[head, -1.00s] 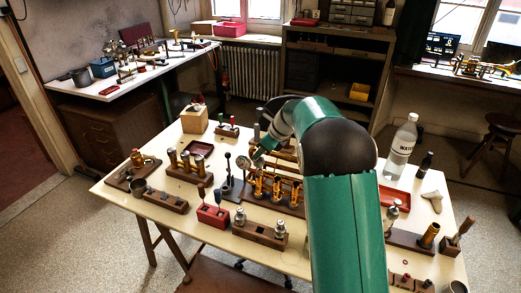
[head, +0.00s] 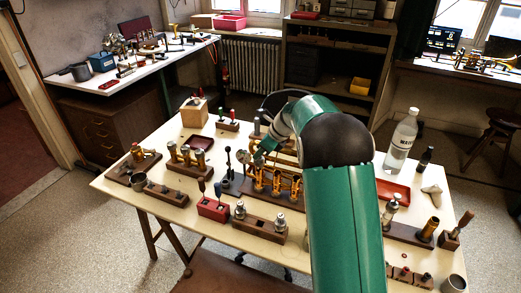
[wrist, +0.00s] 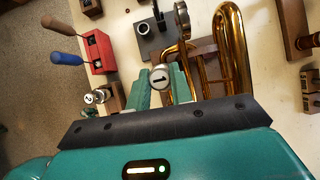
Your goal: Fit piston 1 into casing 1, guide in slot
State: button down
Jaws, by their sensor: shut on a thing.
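My gripper (wrist: 162,85) is shut on piston 1, whose pale round cap (wrist: 161,78) bears a dark "1" and faces the wrist camera. The piston's body and guide are hidden below the cap and between the fingers. In the head view my gripper (head: 262,152) is over the left end of the brass horn, near the leftmost upright casing (head: 259,180). Two more brass casings (head: 277,183) stand to its right. The horn's brass tubes (wrist: 236,50) curve beside the gripper in the wrist view. I cannot tell whether the piston touches or enters the casing, or where the slot is.
A red block with screwdrivers (head: 213,208) and a wooden block with metal pieces (head: 260,226) stand in front of the horn. A dark stand with a ring (wrist: 158,32) is close to the gripper. A bottle (head: 400,145) and red tray (head: 391,190) are at right.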

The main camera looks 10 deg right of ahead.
jog(key=shift+f, duration=1)
jog(key=c, duration=1.2)
grip_release()
jog(key=shift+o, duration=0.2)
jog(key=v, duration=1.4)
jog(key=shift+s+a, duration=0.1)
